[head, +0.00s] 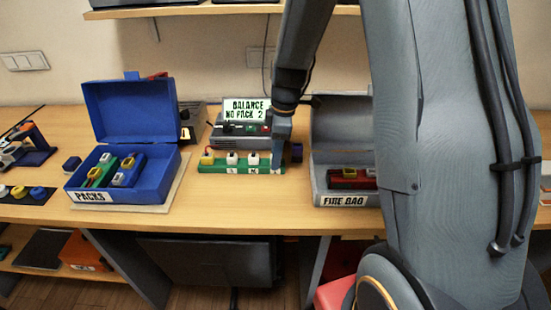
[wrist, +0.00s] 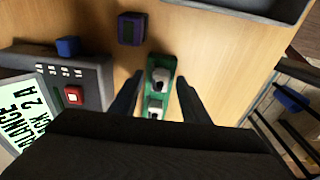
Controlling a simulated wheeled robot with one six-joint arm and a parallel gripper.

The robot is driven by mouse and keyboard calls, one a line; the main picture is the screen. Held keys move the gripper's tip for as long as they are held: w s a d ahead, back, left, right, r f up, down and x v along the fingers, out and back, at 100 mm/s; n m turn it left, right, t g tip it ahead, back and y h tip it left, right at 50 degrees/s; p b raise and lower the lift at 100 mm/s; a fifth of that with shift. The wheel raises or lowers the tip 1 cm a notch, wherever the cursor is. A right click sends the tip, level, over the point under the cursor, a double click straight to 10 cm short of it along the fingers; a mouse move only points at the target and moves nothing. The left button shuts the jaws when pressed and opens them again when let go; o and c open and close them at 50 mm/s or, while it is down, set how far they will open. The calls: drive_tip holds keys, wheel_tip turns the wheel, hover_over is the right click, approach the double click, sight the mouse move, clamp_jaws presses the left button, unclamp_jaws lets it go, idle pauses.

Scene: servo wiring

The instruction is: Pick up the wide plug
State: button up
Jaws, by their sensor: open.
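My gripper (head: 280,152) points down at the right end of a green pack (head: 217,167) on the table and hides part of that end. In the wrist view my gripper (wrist: 158,92) is open, with one finger on each side of the green pack (wrist: 169,65). Two white plugs with dark tops show on the pack there: one farther (wrist: 161,77) and one nearer (wrist: 155,106). In the head view a yellow plug (head: 207,158) sits at its left end, with white plugs (head: 232,158) along it. I cannot tell which plug is the wide one.
A grey charger (head: 228,143) with a lit "BALANCE NO PACK 2" screen (head: 247,109) stands behind the pack. A small purple block (wrist: 131,28) is close by. An open blue PACKS box (head: 130,115) is left; a grey FIRE BAG box (head: 342,120) is right.

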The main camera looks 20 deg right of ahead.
drive_tip(key=shift+f, duration=0.1)
drive_tip(key=shift+c, duration=0.4)
clamp_jaws()
wheel_tip(320, 180, up, 9)
drive_tip(key=shift+f+b, duration=0.2)
drive_tip(key=shift+b, duration=1.05)
drive_tip(key=shift+r, duration=0.75)
